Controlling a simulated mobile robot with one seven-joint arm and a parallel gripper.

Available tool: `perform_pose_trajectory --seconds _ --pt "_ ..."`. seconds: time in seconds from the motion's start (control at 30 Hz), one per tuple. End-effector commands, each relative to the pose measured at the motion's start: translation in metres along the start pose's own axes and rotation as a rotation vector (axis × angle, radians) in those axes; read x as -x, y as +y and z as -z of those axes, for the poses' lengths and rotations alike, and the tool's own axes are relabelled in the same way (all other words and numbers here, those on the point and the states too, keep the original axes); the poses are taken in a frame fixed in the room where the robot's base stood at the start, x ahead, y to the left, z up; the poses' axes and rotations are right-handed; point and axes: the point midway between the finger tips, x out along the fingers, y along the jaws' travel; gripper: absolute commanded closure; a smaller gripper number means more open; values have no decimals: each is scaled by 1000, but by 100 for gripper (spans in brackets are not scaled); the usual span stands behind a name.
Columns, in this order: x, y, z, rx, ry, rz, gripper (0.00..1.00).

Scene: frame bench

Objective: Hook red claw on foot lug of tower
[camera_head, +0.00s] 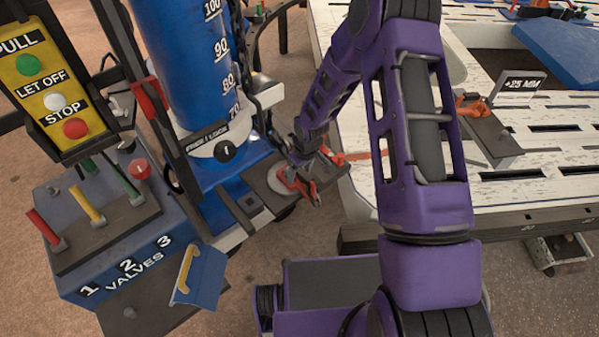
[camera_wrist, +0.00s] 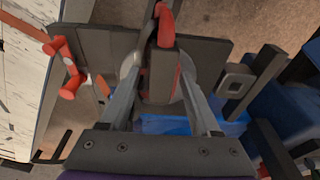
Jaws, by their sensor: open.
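My gripper (camera_head: 303,163) is open and low over a dark plate (camera_head: 252,212) at the foot of the blue tower (camera_head: 185,60). In the wrist view, the fingers of my gripper (camera_wrist: 158,75) stand either side of a dark upright block with a curved red hook (camera_wrist: 166,24) on top. I cannot tell whether they touch it. Red claw-like parts (camera_head: 297,184) show beside my gripper in the head view. A red double-knobbed piece (camera_wrist: 66,68) lies left of the fingers. A square grey lug (camera_wrist: 236,80) stands on the plate to the right. My arm partly hides this area.
A blue valve box (camera_head: 110,240) with coloured levers and a yellow button panel (camera_head: 55,90) stand left. Chains hang by the tower.

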Motion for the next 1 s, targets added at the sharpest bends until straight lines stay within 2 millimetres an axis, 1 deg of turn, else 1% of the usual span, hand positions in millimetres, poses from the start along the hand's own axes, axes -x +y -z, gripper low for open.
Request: perform_pose_trajectory --seconds 0.17,0.27,0.37,0.6,0.8,0.9,1.0 --pt "3 0 -1 -1 -2 1 36" --pt "15 1 0 -1 1 0 36" --pt "35 1 1 0 2 -1 36" --pt "95 1 1 -2 3 -2 36" --pt "140 1 1 -2 3 -2 36" --pt "156 1 0 -1 1 -2 36" --pt "167 1 0 -2 1 -1 36"
